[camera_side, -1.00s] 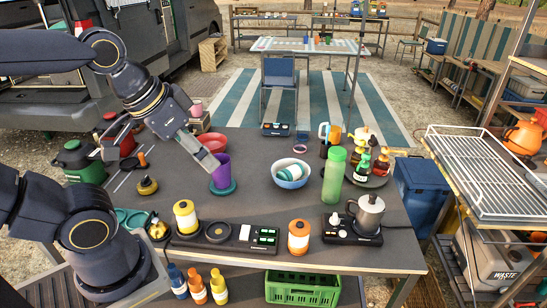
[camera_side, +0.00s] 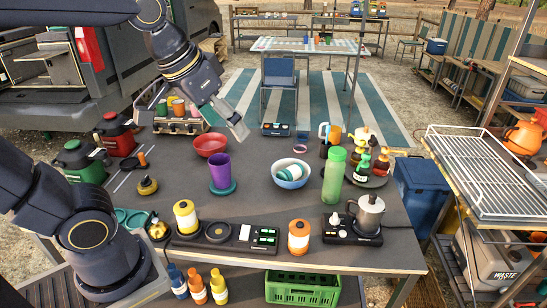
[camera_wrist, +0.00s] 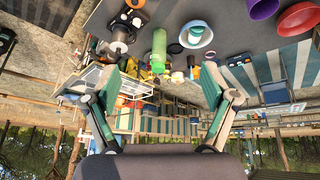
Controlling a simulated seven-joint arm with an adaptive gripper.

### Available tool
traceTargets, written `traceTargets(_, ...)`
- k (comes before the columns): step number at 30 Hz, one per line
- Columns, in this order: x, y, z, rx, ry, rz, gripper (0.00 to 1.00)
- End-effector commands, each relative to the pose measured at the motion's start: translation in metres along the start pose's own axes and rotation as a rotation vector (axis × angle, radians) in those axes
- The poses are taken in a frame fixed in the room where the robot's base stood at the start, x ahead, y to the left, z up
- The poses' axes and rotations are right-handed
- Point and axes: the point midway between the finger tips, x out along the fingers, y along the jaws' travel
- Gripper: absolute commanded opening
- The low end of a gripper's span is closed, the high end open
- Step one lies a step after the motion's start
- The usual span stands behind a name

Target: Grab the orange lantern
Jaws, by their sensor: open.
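The orange lantern (camera_side: 298,237), a squat orange cylinder with a pale band, stands upright near the front edge of the dark table in the side view. A similar yellow lantern (camera_side: 186,216) stands on the dock to its left. My gripper (camera_side: 239,127) is high above the far part of the table, behind and well away from the orange lantern. In the wrist view my gripper (camera_wrist: 160,112) is open, with nothing between its fingers. An orange patch at that view's top edge may be the lantern; I cannot tell.
A dock (camera_side: 215,234) lies left of the lantern and a moka pot (camera_side: 369,212) on a burner lies right. Behind stand a green bottle (camera_side: 334,176), a bowl (camera_side: 291,173) and a purple cup (camera_side: 220,171). A green crate (camera_side: 302,288) sits below the front edge.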

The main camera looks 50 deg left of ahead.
Motion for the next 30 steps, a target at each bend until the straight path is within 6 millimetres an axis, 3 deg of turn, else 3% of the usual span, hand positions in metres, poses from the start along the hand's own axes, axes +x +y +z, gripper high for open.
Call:
traceTargets(3,0.029,0.017,-0.039,-0.004,-0.098,0.004,0.85)
traceTargets(6,0.066,0.034,-0.063,0.002,-0.185,0.001,0.85)
traceTargets(10,0.12,0.055,-0.076,0.023,-0.297,-0.009,0.85)
traceTargets(15,0.175,0.073,-0.067,0.063,-0.413,-0.025,0.85)
traceTargets(23,0.211,0.078,-0.042,0.086,-0.474,-0.036,0.85)
traceTargets(30,0.261,0.074,-0.016,0.086,-0.476,-0.036,0.85)
